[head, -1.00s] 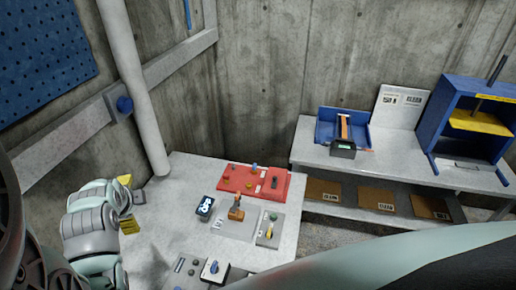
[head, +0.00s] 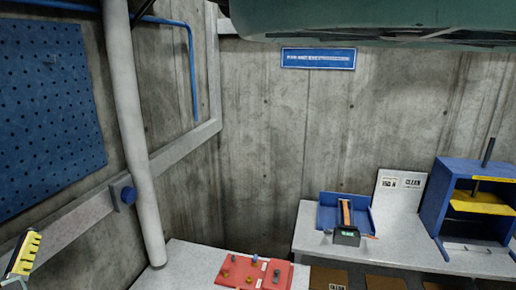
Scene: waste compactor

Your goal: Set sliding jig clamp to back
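A blue open-topped fixture (head: 327,213) stands on the right-hand bench, with an orange bar (head: 346,212) running front to back in it and a dark block (head: 347,236) with a small green display at its front. It may be the sliding jig clamp, but I cannot tell for sure. A yellow ribbed piece with a grey edge at the far left looks like part of my gripper (head: 22,254). It is well apart from the fixture. Only one side of it shows, so its opening is hidden.
A red panel (head: 240,268) with small knobs lies on the lower table (head: 180,262). A blue frame with a yellow plate (head: 482,205) stands right of a white sign (head: 398,188). A grey pipe (head: 138,150) rises at left. A green-grey arm link of mine crosses the top.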

